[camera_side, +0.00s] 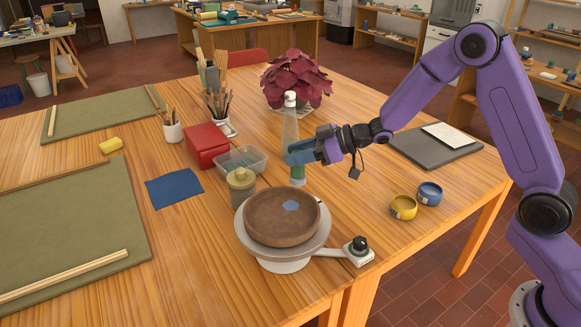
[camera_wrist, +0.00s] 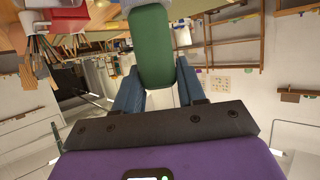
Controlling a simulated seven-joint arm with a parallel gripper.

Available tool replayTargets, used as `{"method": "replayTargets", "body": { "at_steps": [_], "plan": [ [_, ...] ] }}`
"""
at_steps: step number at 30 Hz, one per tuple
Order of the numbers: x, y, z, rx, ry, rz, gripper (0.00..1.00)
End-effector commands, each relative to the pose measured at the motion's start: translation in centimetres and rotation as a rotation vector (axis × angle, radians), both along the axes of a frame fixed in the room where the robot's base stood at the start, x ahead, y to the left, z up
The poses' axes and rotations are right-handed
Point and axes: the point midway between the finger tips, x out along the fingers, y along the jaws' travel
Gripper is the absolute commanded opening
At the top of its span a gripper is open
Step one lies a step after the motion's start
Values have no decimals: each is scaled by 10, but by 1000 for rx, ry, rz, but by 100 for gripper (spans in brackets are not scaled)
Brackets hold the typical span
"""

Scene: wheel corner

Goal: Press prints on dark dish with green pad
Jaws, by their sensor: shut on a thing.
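The dark brown dish (camera_side: 262,219) sits on the wheel head in the side view, with one light blue patch (camera_side: 291,206) on its upper face. My gripper (camera_side: 299,153) is above and behind the dish, to its upper right in the picture, and clear of it. In the wrist view, its blue fingers are shut on the green pad (camera_wrist: 151,48), a rounded block. In the side view the fingers hide much of what they hold, and I cannot tell the pad's underside. The dish does not show in the wrist view.
A clear spray bottle (camera_side: 290,122) is close by my gripper. A lidded jar (camera_side: 241,186), clear tub (camera_side: 240,160) and red box (camera_side: 206,144) stand left of it. Yellow (camera_side: 403,208) and blue (camera_side: 430,193) pots stand right of the wheel. Table around the pots is free.

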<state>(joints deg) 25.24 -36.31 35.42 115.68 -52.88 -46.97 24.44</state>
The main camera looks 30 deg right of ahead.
Motion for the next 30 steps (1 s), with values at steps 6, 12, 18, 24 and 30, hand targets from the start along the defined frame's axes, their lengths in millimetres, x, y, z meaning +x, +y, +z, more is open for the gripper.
{"method": "replayTargets", "body": {
  "at_steps": [6, 12, 18, 24, 30],
  "plan": [
    [16, -85, -20, -10, 5, -124, 10],
    [19, -169, -38, -15, 7, -243, 10],
    [8, -251, -56, -16, 7, -363, 10],
    [-16, -331, -73, -13, 9, -487, 10],
    [-51, -404, -89, -6, 6, -611, 10]
  ]
}}
